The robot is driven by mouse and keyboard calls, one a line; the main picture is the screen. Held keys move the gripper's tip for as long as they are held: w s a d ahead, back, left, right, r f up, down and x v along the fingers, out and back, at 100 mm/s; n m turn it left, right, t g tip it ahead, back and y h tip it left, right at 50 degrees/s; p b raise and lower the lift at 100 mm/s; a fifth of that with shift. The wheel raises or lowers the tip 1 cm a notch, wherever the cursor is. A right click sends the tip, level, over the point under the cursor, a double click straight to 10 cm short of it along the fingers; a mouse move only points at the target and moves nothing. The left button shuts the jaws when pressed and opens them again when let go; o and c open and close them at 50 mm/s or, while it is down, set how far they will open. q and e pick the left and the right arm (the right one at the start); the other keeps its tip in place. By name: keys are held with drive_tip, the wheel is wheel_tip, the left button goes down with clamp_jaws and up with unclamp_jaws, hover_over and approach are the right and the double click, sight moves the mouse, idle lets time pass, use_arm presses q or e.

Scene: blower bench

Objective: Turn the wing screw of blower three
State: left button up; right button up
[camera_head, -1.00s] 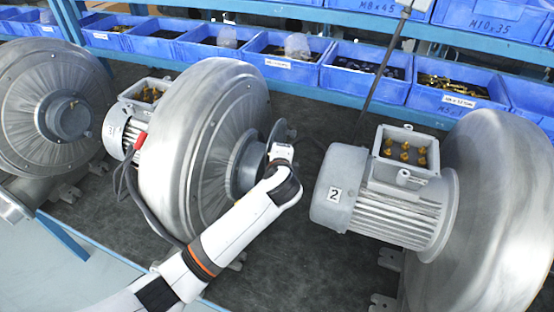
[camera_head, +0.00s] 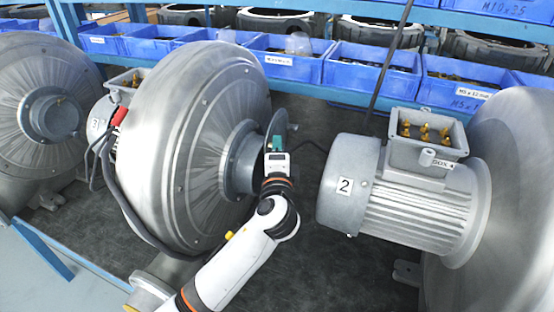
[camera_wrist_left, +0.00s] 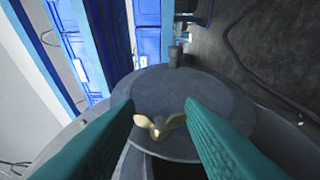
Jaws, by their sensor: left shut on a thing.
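Blower three (camera_head: 190,130) is the large grey metal blower left of centre in the head view, its small motor (camera_head: 97,124) marked 3 behind it. My left gripper (camera_head: 276,144), with green fingers, is at the round inlet on its near right side. In the left wrist view a small brass wing screw (camera_wrist_left: 157,124) stands upright on a grey round cover (camera_wrist_left: 205,100). The wing screw is hidden in the head view. My right gripper is not in view.
Blower two's motor (camera_head: 345,187), marked 2, stands close to the right of my left arm. Another blower (camera_head: 40,100) is at the left. Blue bins (camera_head: 370,72) line the shelf behind. Dark bench surface (camera_head: 310,265) is clear between the blowers.

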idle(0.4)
use_arm(q)
drive_tip(key=o, duration=1)
drive_tip(key=shift+s+d+f+b, duration=0.15)
drive_tip(key=shift+s+b, duration=0.4)
drive_tip(key=shift+s, duration=1.45)
drive_tip(key=shift+s+d+r+b, duration=0.15)
drive_tip(key=shift+s+b, duration=0.4)
drive_tip(key=shift+s, duration=1.5)
drive_tip(key=shift+s+d+f+b, duration=0.15)
drive_tip(key=shift+s+b, duration=0.4)
drive_tip(key=shift+s, duration=1.45)
